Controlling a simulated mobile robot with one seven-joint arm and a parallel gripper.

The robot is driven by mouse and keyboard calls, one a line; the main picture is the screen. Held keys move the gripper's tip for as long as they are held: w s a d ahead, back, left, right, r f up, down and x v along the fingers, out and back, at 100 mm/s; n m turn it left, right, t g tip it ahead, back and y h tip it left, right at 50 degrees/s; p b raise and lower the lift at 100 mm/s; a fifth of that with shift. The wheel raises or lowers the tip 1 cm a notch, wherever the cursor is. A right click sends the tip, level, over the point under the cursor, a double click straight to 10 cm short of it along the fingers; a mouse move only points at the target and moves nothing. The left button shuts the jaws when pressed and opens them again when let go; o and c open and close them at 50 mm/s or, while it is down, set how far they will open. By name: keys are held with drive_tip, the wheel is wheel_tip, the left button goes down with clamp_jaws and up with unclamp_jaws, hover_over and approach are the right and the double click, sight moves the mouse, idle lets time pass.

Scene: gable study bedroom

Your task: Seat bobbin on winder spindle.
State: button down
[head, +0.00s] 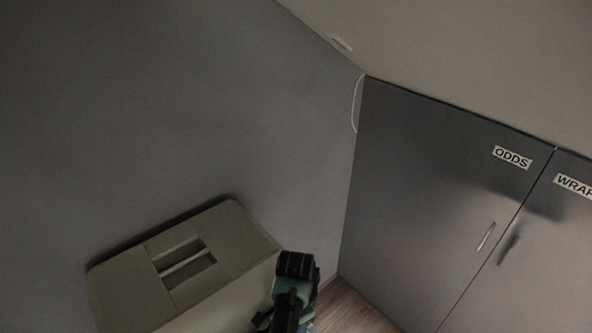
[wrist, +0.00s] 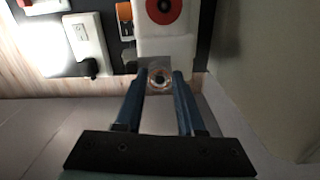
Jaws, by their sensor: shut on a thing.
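In the wrist view, my gripper (wrist: 160,77) is shut on a small, clear round bobbin (wrist: 160,84) with a dark centre, held between the fingertips. Just beyond it stands a white block-like body (wrist: 166,47) bearing a red disc (wrist: 165,8) with a dark centre, cut by the top edge. I cannot make out the winder spindle, nor tell whether the bobbin touches anything beyond the fingers. The head view shows neither the bobbin nor the fingertips, only part of my arm.
In the wrist view, an orange-topped item (wrist: 125,20) stands left of the white body, and a white socket plate (wrist: 86,40) with a black plug is further left. The head view shows a beige lidded box (head: 225,240) and grey cupboards (head: 430,190) labelled ODDS and WRAP.

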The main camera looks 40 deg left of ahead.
drive_tip(key=shift+f+b, duration=0.85)
drive_tip(key=shift+f, duration=0.35)
drive_tip(key=shift+c, duration=2.2)
unclamp_jaws()
drive_tip(key=shift+w+r, duration=0.15)
drive_tip(key=shift+r, duration=0.4)
wheel_tip(320, 180, up, 12)
drive_tip(key=b, duration=0.1)
drive_tip(key=shift+a+f, duration=0.1)
